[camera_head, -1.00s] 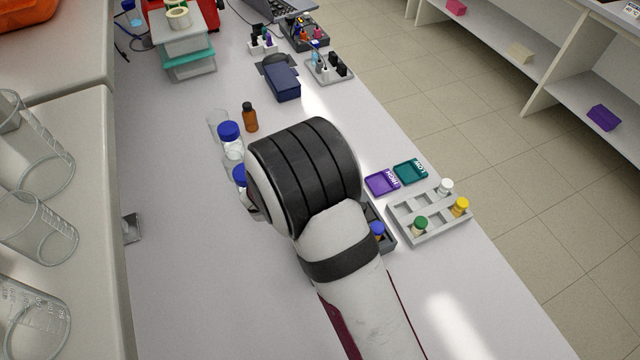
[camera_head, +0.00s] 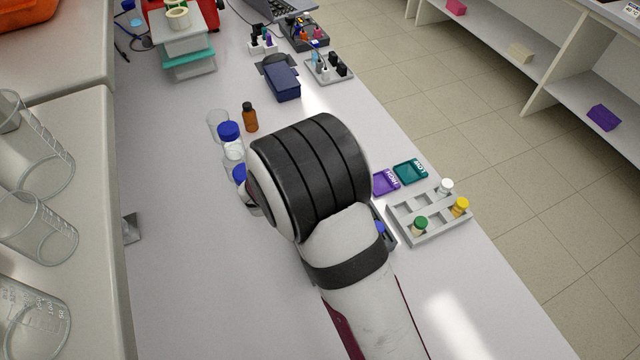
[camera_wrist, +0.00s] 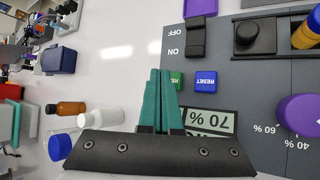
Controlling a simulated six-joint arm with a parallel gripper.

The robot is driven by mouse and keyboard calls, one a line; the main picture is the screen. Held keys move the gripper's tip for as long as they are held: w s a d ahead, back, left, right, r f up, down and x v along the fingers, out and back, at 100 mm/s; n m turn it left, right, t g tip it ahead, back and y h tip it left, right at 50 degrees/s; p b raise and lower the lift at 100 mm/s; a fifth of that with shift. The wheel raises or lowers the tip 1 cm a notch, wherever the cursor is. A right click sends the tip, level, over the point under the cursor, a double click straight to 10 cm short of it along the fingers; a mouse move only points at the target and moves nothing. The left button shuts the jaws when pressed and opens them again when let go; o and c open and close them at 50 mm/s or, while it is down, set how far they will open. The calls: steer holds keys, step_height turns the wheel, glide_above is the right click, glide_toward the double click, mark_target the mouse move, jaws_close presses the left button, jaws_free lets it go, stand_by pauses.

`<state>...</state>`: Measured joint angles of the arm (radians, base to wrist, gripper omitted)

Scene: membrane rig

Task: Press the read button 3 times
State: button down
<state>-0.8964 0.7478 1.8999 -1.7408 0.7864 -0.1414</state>
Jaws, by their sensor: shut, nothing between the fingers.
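In the wrist view my gripper (camera_wrist: 162,73) has its teal fingers together and empty. The fingertips are beside a green button (camera_wrist: 176,78) on a grey panel (camera_wrist: 235,85) and cover its left part. The green button's label is mostly hidden, and I cannot tell whether the fingers touch it. A blue RESET button (camera_wrist: 206,80) sits just to its right. In the head view my arm hides the gripper and nearly all of the panel.
The panel also bears a black ON/OFF switch (camera_wrist: 195,38), a black knob (camera_wrist: 255,36) and a purple knob (camera_wrist: 301,115). A grey vial rack (camera_head: 430,220) and purple and teal trays (camera_head: 410,172) stand to the right. Bottles, including an amber one (camera_head: 250,117), stand to the left.

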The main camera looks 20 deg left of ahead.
steer(key=shift+r, duration=2.55)
stand_by(0.5)
step_height(320, 180, up, 4)
steer(key=shift+f, duration=0.1)
steer(key=shift+f, duration=0.15)
steer(key=shift+f, duration=4.3)
steer(key=shift+f, duration=0.1)
steer(key=shift+f, duration=0.3)
